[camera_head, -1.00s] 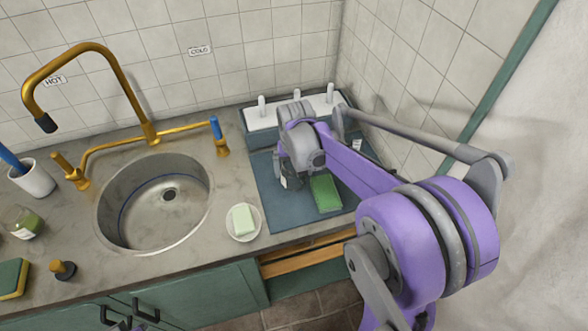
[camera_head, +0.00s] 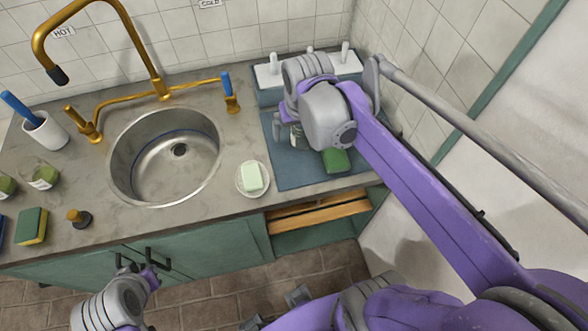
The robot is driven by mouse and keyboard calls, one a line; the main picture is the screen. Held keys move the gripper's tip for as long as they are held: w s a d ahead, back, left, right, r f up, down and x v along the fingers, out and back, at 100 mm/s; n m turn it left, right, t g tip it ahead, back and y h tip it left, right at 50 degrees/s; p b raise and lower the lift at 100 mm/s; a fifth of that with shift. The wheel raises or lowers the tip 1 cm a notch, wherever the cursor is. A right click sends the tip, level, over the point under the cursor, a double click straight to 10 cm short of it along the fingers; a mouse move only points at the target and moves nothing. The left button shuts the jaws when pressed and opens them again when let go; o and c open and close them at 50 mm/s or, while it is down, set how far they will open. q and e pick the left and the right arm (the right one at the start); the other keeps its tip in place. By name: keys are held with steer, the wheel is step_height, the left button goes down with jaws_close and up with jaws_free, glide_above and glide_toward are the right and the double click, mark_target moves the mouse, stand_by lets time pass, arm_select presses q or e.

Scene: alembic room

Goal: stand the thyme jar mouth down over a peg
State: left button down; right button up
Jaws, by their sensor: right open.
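A white rack (camera_head: 350,64) with several upright pegs stands on a blue-green block at the back right of the counter. My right gripper (camera_head: 284,134) is low over the blue mat, in front of the rack, and open. A small jar with a pale label (camera_head: 296,138) shows partly beside its fingers; my wrist hides the rest, and I cannot read the label or tell whether the fingers touch it. My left gripper (camera_head: 136,271) is at the bottom left, in front of the cabinet doors; its fingers are too unclear to tell their state.
A green item (camera_head: 336,160) lies on the mat (camera_head: 300,178). The soap dish (camera_head: 266,190) holds a bar. The sink (camera_head: 140,193) and brass tap (camera_head: 160,88) are left. Glass jars with green contents (camera_head: 43,177), a sponge (camera_head: 32,226) and stopper (camera_head: 78,217) stand further left.

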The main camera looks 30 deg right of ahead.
steer(key=s+a+f+n+t, duration=0.2)
steer(key=s+a+f+n, duration=0.1)
steer(key=s+a+f, duration=0.4)
steer(key=s, duration=0.3)
steer(key=shift+a+f+n+t+y, duration=0.15)
steer(key=shift+a+n+t+y, duration=0.2)
steer(key=shift+n+t+y, duration=0.05)
